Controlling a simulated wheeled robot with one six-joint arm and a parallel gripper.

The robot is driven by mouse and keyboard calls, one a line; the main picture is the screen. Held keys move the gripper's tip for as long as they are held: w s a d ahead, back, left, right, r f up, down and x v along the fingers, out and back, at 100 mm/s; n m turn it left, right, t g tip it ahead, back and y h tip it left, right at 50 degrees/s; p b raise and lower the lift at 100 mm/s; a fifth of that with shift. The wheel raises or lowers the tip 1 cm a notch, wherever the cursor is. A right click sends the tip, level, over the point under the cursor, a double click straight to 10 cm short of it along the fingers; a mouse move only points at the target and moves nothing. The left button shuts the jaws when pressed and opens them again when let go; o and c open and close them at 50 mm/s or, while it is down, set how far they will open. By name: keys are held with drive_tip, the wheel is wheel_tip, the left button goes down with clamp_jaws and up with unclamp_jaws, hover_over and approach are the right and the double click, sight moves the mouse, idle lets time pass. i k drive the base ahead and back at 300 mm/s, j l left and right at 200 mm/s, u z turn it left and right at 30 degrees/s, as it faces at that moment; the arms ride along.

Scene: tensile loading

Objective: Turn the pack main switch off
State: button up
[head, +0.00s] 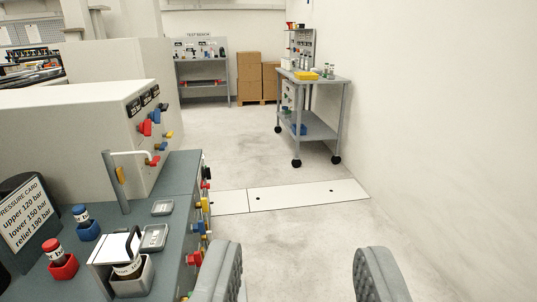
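My gripper (298,262) shows at the bottom of the head view. Its two grey padded fingers are wide apart, with only bare floor seen between them. No thing is clearly marked as the pack main switch. A beige cabinet (75,135) at the left carries red, blue and yellow knobs (150,124) below small black displays. The grey-green bench (185,185) below it has more coloured knobs (203,203) along its right side, left of my gripper and apart from it. Labels on these knobs are too small to read.
Bottles in red (63,267) and blue (88,230) holders and a pressure card (27,217) stand on the bench. A grey wheeled cart (318,130) stands by the right wall. Cardboard boxes (250,78) and a test bench (203,85) are behind. The middle floor is clear.

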sight(207, 175)
drive_tip(key=i+l+z, duration=0.3)
drive_tip(key=i, duration=0.6)
drive_tip(key=i+j+z, duration=0.25)
drive_tip(key=i, duration=0.7)
drive_tip(key=i+u, duration=0.4)
drive_tip(key=i, duration=0.25)
drive_tip(key=i+l+u, duration=0.2)
drive_tip(key=i+u, duration=0.2)
drive_tip(key=i, duration=0.2)
